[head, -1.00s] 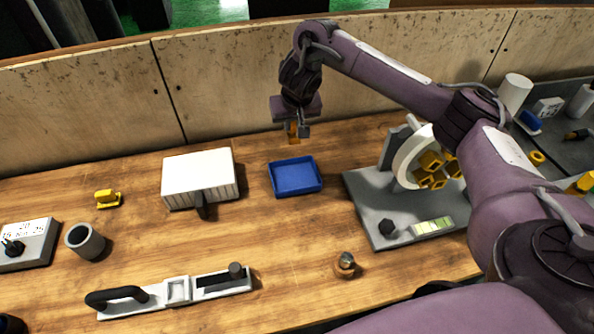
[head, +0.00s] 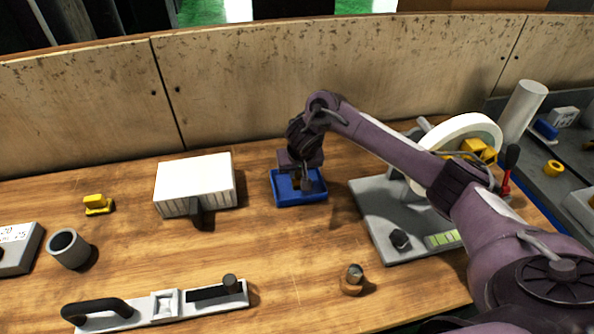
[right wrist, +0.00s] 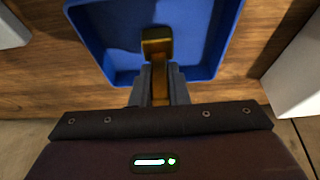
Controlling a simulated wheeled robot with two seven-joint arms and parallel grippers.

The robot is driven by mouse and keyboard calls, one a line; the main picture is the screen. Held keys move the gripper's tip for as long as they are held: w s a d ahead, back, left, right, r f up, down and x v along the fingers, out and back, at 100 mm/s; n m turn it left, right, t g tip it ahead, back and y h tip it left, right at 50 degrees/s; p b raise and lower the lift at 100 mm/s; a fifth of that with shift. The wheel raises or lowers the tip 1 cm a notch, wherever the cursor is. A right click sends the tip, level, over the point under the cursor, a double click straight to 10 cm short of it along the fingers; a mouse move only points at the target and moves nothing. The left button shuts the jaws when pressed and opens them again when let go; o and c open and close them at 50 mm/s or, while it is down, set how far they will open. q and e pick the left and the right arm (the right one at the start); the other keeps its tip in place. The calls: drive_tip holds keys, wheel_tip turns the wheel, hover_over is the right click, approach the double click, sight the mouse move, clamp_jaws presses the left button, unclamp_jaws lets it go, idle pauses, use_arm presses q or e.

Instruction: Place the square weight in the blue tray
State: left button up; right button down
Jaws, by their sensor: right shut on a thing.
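The blue tray (head: 318,194) lies on the wooden bench in the middle of the head view, and fills the upper middle of the right wrist view (right wrist: 212,68). My right gripper (head: 300,186) points down over the tray, with its fingers inside the tray's outline. It is shut on a brass-coloured weight (right wrist: 157,42), which shows between and beyond the fingers in the right wrist view. In the head view the weight is mostly hidden by the gripper. I cannot tell whether it touches the tray floor. My left gripper is not in view.
A white box (head: 194,182) stands left of the tray. A grey-based balancing stand with a white wheel (head: 455,140) is to the right. A small knob-like part (head: 352,280) stands in front. A long level-like tool (head: 165,303) lies front left. The wooden panel rises behind.

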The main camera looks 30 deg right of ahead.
sight(299, 184)
drive_tip(key=c, duration=1.4)
unclamp_jaws()
drive_tip(key=shift+s+r, duration=0.1)
drive_tip(key=shift+r, duration=0.25)
drive_tip(key=p+v, duration=0.1)
drive_tip(key=v, duration=0.4)
drive_tip(key=shift+r, duration=0.1)
drive_tip(key=p+v, duration=0.5)
drive_tip(key=v, duration=0.1)
drive_tip(key=shift+s, duration=0.25)
